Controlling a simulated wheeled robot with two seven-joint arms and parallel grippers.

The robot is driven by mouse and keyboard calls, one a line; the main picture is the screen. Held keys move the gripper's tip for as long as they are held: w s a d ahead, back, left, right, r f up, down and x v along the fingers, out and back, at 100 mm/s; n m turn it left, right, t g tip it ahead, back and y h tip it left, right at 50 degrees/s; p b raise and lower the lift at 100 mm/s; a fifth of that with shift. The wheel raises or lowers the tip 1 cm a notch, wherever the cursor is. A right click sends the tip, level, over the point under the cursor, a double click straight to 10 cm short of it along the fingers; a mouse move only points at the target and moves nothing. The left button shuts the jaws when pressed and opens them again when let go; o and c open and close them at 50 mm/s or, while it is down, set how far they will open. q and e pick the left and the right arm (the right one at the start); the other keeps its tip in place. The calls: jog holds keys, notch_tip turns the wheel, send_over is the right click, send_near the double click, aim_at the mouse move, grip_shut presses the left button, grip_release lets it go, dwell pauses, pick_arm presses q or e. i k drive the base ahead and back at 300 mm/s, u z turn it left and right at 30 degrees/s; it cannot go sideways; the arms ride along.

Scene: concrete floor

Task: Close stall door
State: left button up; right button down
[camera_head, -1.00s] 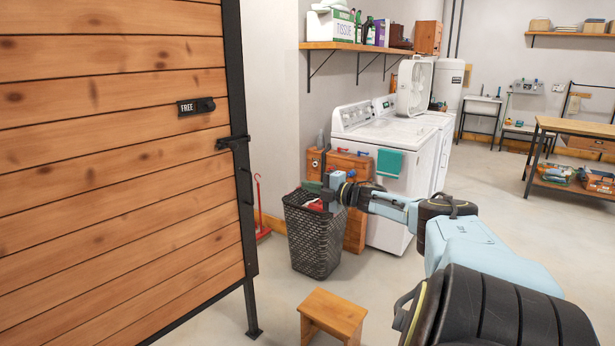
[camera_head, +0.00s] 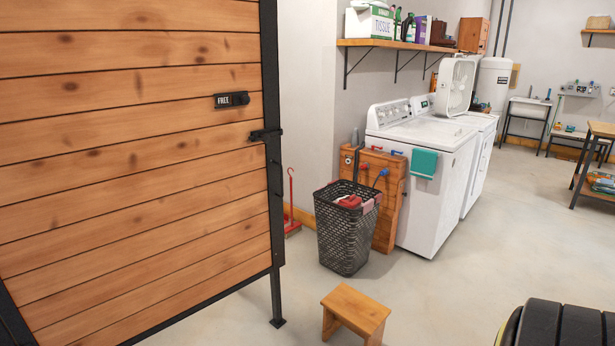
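The stall door (camera_head: 130,160) is a panel of orange-brown wooden planks in a black metal frame. It fills the left side of the head view and runs off the left edge. A black "FREE" indicator (camera_head: 232,100) and a black latch handle (camera_head: 265,134) sit near its right edge. A black post with a foot (camera_head: 277,300) stands at its lower right. Whether the door is ajar cannot be told. Part of my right arm shows at the bottom right corner, far from the door. Neither gripper is in view.
A wooden stool (camera_head: 356,312) stands on the floor right of the door post. A wall shelf (camera_head: 395,44) hangs above.

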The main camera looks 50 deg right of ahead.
aim_at(136, 197)
jog(key=z, duration=0.05)
jog(key=k, duration=0.3)
jog(key=z, duration=1.55)
jog(key=i, duration=1.05)
jog(key=u, duration=0.7)
jog(key=i, duration=0.85)
jog(key=u, duration=0.75)
